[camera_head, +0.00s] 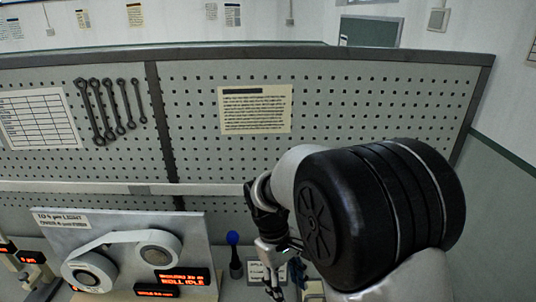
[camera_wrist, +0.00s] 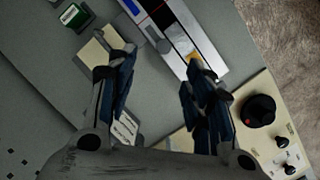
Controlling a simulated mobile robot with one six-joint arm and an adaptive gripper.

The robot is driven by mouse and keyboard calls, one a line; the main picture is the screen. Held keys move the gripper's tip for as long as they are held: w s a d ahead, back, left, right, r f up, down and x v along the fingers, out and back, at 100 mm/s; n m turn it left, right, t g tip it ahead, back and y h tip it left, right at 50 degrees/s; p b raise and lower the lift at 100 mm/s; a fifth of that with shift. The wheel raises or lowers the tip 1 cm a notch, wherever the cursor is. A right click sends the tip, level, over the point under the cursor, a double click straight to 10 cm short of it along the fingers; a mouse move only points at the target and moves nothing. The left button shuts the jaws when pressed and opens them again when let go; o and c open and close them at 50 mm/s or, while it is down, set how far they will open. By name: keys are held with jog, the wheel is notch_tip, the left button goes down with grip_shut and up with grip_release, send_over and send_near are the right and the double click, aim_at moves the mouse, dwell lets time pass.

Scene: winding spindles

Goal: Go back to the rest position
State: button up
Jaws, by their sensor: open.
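My gripper (camera_head: 273,272) hangs in front of the pegboard, at the lower middle of the head view, right of the spindle panel. In the wrist view my gripper (camera_wrist: 157,80) has its two fingers spread well apart, with nothing between them. The spindle panel (camera_head: 190,228) stands at the lower left of the head view. A white band (camera_head: 120,240) runs around two rollers on it, with lit orange displays below. My arm covers the right part of the head view and hides what is behind it.
The pegboard (camera_head: 330,130) stands behind, with several wrenches (camera_head: 108,105) hung on it. A blue-topped post (camera_head: 232,238) stands between the panel and my gripper. Below my gripper are a long white-and-blue bar (camera_wrist: 184,35), a green-topped block (camera_wrist: 75,16) and a cream box with a black knob (camera_wrist: 258,110).

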jog(key=s+d+r+m+t+y+b, duration=0.2)
jog(key=s+d+r+m+t+b, duration=0.15)
jog(key=s+d+r, duration=0.45)
jog(key=s+d+r+m+t+b, duration=0.1)
jog(key=s+r+m+t, duration=0.1)
jog(key=s, duration=0.8)
jog(key=shift+s+d+r+m+t, duration=0.2)
jog(key=shift+s+m+t, duration=0.35)
jog(key=shift+m, duration=0.6)
